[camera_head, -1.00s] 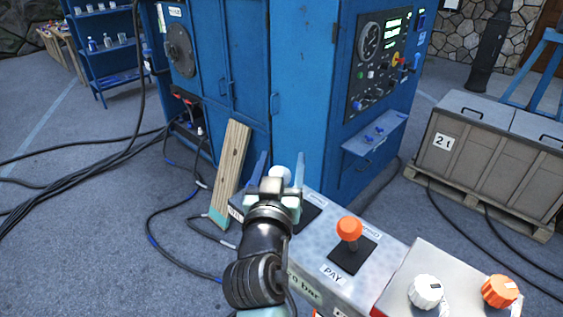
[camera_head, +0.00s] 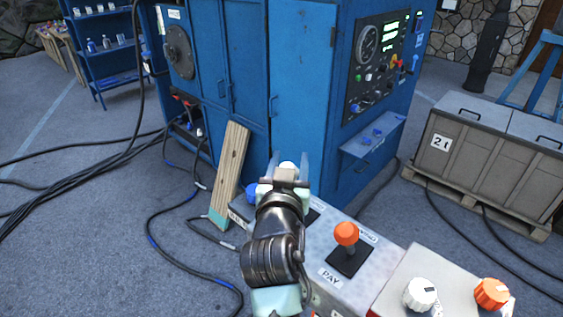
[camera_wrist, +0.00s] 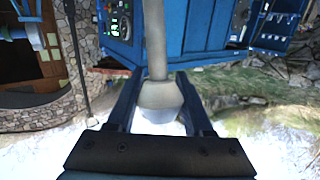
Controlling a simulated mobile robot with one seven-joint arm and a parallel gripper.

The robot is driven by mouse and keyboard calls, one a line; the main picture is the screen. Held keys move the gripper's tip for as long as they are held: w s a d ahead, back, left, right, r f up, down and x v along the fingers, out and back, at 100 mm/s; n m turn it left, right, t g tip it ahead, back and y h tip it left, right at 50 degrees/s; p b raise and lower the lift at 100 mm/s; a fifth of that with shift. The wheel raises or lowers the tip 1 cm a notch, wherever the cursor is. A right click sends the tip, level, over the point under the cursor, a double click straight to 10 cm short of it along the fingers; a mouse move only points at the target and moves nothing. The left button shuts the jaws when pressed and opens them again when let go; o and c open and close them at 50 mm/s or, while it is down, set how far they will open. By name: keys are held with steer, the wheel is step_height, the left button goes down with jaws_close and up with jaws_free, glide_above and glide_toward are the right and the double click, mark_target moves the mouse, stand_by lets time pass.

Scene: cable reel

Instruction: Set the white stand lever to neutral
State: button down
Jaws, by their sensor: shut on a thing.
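The white stand lever's ball knob (camera_head: 287,166) shows between my fingertips in the head view. In the wrist view its pale knob (camera_wrist: 160,94) and grey shaft (camera_wrist: 155,45) stand between the two dark fingers. My gripper (camera_head: 289,167) is shut on this knob; it also shows in the wrist view (camera_wrist: 160,100). The lever's base and slot on the grey control box (camera_head: 384,265) are mostly hidden behind my gripper and wrist, so I cannot tell the lever's exact position.
An orange-knobbed lever (camera_head: 346,234) stands to the right, by the PAY label. A blue knob (camera_head: 252,193) is close on the left. A white dial (camera_head: 420,293) and an orange dial (camera_head: 492,293) sit front right. The blue cabinet (camera_head: 300,80) rises behind.

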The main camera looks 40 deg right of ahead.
steer(key=d, duration=0.1)
steer(key=d+b, duration=0.1)
steer(key=d, duration=0.1)
steer(key=shift+d+f, duration=0.3)
steer(key=shift+f, duration=0.1)
steer(key=c, duration=0.6)
jaws_free()
steer(key=o, duration=0.3)
steer(key=shift+d, duration=0.1)
steer(key=shift+r, duration=0.1)
steer(key=shift+a+r, duration=0.1)
steer(key=shift+a, duration=0.1)
